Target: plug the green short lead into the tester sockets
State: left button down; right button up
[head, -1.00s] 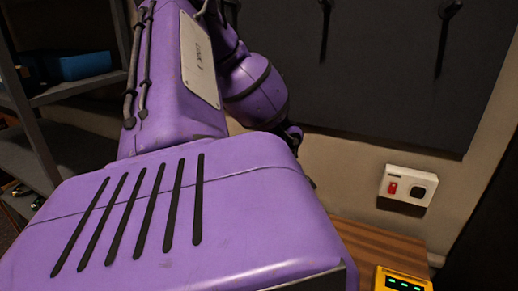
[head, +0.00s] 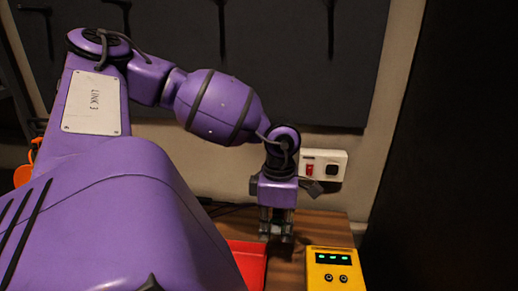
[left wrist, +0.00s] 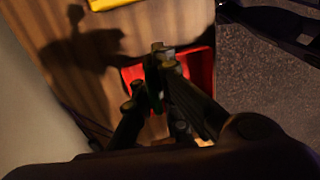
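The yellow tester (head: 318,284) stands on the wooden bench at the lower right of the head view, with green lit digits and two round sockets on its face. Its yellow edge (left wrist: 112,3) shows at the top of the left wrist view. My left gripper (head: 276,238) points down over the bench, left of the tester and beside a red tray. In the left wrist view its dark fingers (left wrist: 160,62) lie close together over the tray; shadow hides whether they hold anything. I cannot make out the green short lead. My right gripper is in neither view.
The red tray (head: 254,246) is partly hidden behind my purple arm; it also shows in the left wrist view (left wrist: 201,62). A white wall socket with a red switch (head: 338,157) is behind the gripper. Bare wooden bench (head: 325,226) lies behind the tester.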

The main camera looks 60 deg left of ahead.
pick_arm(q)
jog(key=w+d+r+b, duration=0.1)
jog(key=w+d+b, duration=0.7)
jog(key=w+d, duration=0.4)
jog(key=f+b, duration=0.1)
jog(key=f, duration=0.1)
jog(key=f+b, duration=0.1)
jog(key=f, duration=0.2)
jog(key=s+f+b, duration=0.1)
jog(key=f+b, duration=0.1)
jog(key=shift+d+f, duration=0.15)
jog(key=shift+f, duration=0.05)
jog(key=shift+f+b, duration=0.35)
jog(key=shift+f, duration=0.3)
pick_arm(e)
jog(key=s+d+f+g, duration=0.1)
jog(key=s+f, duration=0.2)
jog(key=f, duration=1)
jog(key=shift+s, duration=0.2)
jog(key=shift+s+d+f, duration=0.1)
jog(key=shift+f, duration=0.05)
